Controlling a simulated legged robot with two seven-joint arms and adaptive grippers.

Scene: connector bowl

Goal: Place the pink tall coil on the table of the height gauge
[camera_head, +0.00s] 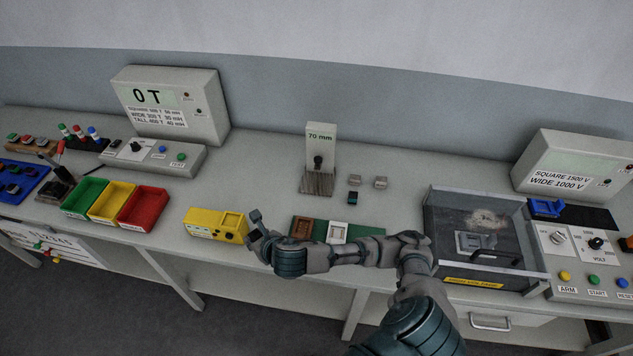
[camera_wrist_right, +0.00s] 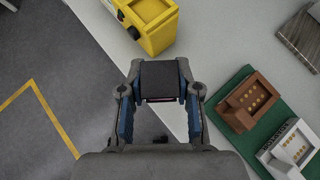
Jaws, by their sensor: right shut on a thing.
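My right gripper (camera_head: 257,222) is in the air beside the yellow box, near the table's front edge. In the right wrist view its two fingers are shut on a dark block (camera_wrist_right: 160,78). A thin pinkish line shows at the block's lower edge; I cannot tell for sure that it is the pink tall coil. No other clearly pink coil shows. The height gauge (camera_head: 321,145), a pale upright reading 70 mm, stands at the back centre. Its brown striped table (camera_head: 317,184) looks empty and is apart from my gripper. My left gripper is not in view.
The yellow box (camera_head: 204,219) is left of my right gripper. A green mat (camera_wrist_right: 243,86) carries brown and white sockets. Small loose blocks (camera_head: 354,198) lie right of the gauge. A clear-walled test box (camera_head: 473,197) stands farther right. Coloured bins (camera_head: 142,210) stand at left.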

